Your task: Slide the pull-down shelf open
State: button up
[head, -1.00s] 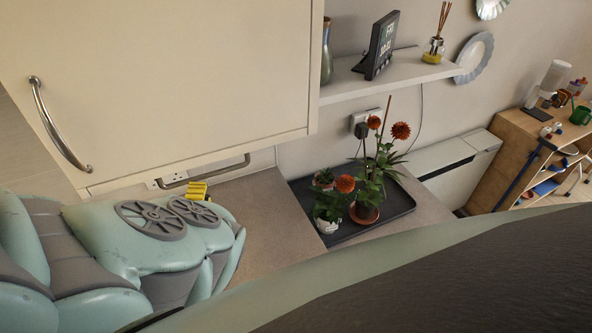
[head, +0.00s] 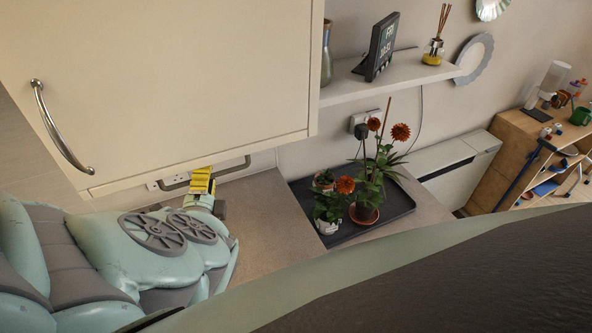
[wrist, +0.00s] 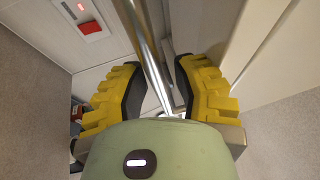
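The pull-down shelf shows as a bar handle (head: 236,167) under the bottom edge of the cream cabinet (head: 200,90). My gripper (head: 201,180), with yellow ridged fingers, is at the left part of this bar. In the wrist view the metal bar (wrist: 148,45) runs between the two fingers of my gripper (wrist: 160,88). The fingers are apart, with gaps beside the bar, so the gripper is open around it and not clamped. The shelf behind the handle is hidden.
A curved door handle (head: 58,130) is on the cabinet front. A black tray (head: 395,212) with potted flowers stands on the counter (head: 262,215) to the right. A wall shelf (head: 400,77) holds a clock (head: 380,48). Wall sockets (head: 153,186) sit behind the bar.

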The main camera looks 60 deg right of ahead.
grip_shut()
jog(key=shift+f, duration=0.15)
notch_tip(320, 180, down, 24)
jog(key=b, duration=2.1)
jog(key=shift+c, duration=0.3)
grip_release()
jog(key=shift+r, duration=0.25)
jog(key=shift+a, duration=0.1)
